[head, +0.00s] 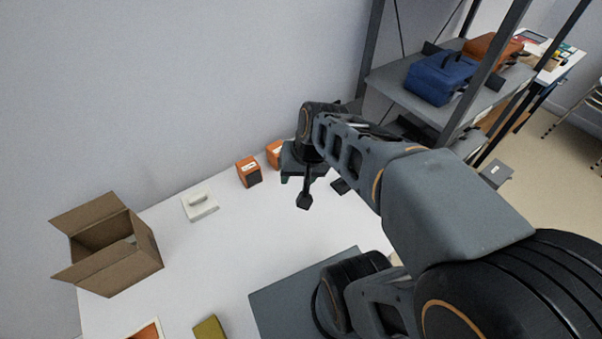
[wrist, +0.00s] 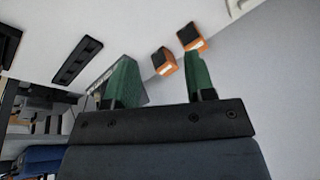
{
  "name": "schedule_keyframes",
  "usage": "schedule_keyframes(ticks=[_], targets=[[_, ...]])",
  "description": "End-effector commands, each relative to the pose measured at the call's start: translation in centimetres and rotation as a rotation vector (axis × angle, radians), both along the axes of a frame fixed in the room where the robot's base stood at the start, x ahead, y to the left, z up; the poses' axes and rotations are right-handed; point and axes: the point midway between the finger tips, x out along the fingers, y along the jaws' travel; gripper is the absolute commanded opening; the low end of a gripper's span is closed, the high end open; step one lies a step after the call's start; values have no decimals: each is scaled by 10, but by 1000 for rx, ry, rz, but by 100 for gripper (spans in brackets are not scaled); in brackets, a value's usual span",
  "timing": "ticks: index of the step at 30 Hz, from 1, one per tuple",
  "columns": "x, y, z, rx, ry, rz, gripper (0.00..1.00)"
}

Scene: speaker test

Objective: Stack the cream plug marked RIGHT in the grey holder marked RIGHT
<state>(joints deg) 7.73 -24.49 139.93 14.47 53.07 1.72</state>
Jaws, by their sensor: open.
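A cream-white piece with a raised rounded top (head: 200,204) sits on the white table near the wall. No marking is readable on it, so I cannot tell whether it is the RIGHT plug. My gripper (head: 303,198) is above the table's far right part, apart from this piece. In the wrist view its two green fingers (wrist: 160,57) stand apart with nothing between them. A grey thing with pale lettering (wrist: 101,88) is partly hidden behind the left finger. I cannot read the lettering or tell whether it is the grey holder.
Two orange speakers (head: 249,172) stand by the wall, left of my gripper. An open cardboard box (head: 117,260) is at the table's left. A dark slotted strip (wrist: 76,62) lies on the table. A shelf unit (head: 396,80) with bags rises at right. The table's middle is clear.

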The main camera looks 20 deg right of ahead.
Motion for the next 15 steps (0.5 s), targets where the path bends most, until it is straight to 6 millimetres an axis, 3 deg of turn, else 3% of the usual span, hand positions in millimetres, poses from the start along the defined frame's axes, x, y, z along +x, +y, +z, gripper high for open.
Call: schedule_keyframes(ticks=[6, 15], targets=[[-17, 0, 18, -214, -114, 226, 50], [-20, 1, 21, -258, -135, 265, 50]])
